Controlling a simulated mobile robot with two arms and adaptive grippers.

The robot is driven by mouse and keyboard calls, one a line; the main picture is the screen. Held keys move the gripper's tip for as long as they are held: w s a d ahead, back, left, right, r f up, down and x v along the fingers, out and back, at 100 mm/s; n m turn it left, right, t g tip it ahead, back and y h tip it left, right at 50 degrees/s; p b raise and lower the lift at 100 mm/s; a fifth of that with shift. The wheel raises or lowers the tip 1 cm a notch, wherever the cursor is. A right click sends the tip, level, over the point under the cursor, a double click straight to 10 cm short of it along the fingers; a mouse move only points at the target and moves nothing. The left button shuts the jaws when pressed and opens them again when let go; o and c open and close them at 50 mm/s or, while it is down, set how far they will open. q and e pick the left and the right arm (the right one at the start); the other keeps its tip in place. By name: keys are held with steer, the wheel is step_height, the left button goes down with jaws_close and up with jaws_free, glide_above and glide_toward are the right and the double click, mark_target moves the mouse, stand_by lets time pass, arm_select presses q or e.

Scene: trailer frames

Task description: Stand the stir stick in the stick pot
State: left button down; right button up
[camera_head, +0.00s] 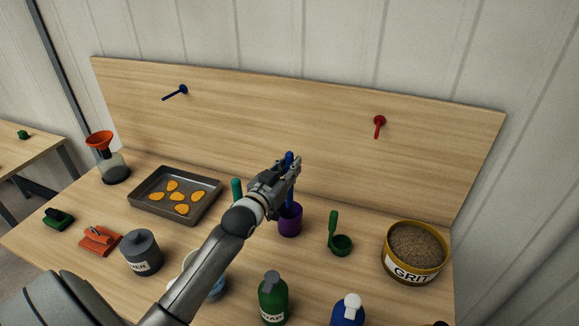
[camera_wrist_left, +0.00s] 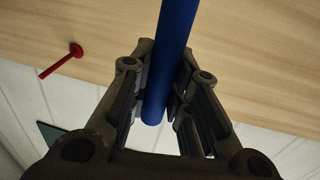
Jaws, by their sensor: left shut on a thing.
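The stir stick is a blue rod whose top (camera_head: 289,158) shows just above my left gripper (camera_head: 287,172). The left gripper is shut on it, and the stick looks roughly upright in the head view. In the left wrist view the blue stick (camera_wrist_left: 168,65) runs between the two fingers (camera_wrist_left: 160,105). The stick pot is a purple cup (camera_head: 289,222) standing on the table directly below the gripper. The stick's lower part reaches down at the pot's mouth; I cannot tell how deep its end is. My right gripper is not in view.
A green scoop (camera_head: 341,244) and a grit tub (camera_head: 415,250) stand right of the pot. A metal tray (camera_head: 148,205) lies left. A green bottle (camera_head: 272,300) and blue bottle (camera_head: 348,312) stand in front. A backboard (camera_head: 300,130) with two pegs rises behind.

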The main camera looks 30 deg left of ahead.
arm_select(q)
steer(key=shift+f+b, duration=1.6)
steer(key=shift+f, duration=1.4)
steer(key=c, duration=1.3)
jaws_free()
steer(key=shift+s, duration=0.15)
steer(key=s, duration=0.7)
steer(key=s+d, duration=0.1)
steer(key=s, duration=0.3)
steer(key=shift+s, duration=0.35)
steer(key=shift+r, duration=0.1)
